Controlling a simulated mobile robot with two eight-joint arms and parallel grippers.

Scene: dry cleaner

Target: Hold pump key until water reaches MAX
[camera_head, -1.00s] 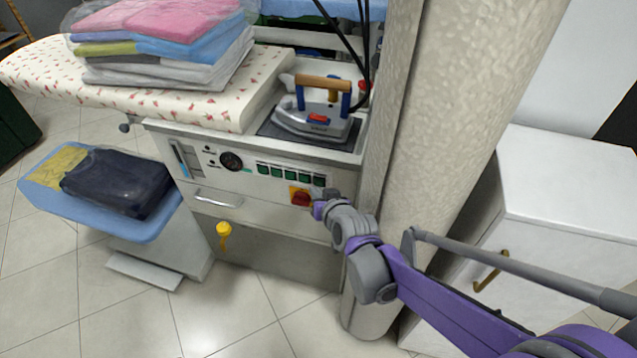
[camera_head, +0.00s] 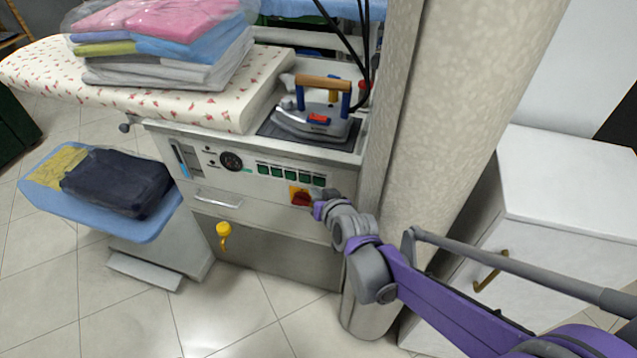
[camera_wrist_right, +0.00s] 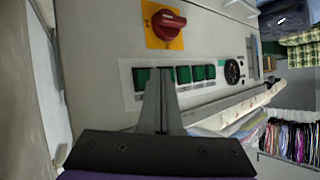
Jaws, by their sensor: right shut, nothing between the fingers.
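The ironing unit's front panel carries a row of several dark green keys (camera_head: 290,174), which also show in the wrist view (camera_wrist_right: 184,75). Which one is the pump key is too small to read. A narrow water level window (camera_head: 181,159) is at the panel's left; its level and MAX mark are not legible. My right gripper (camera_head: 328,194) is at the panel's right end, beside the red knob (camera_head: 301,198). In the wrist view its closed, empty fingers (camera_wrist_right: 156,86) overlap the left end of the key row; contact cannot be told. My left gripper is out of view.
A round gauge (camera_head: 231,161) sits between window and keys. An iron (camera_head: 315,118) rests on top, beside a padded board (camera_head: 35,65) with folded clothes (camera_head: 165,45). A thick column (camera_head: 440,130) stands close right of the panel. A yellow handle (camera_head: 223,231) hangs below.

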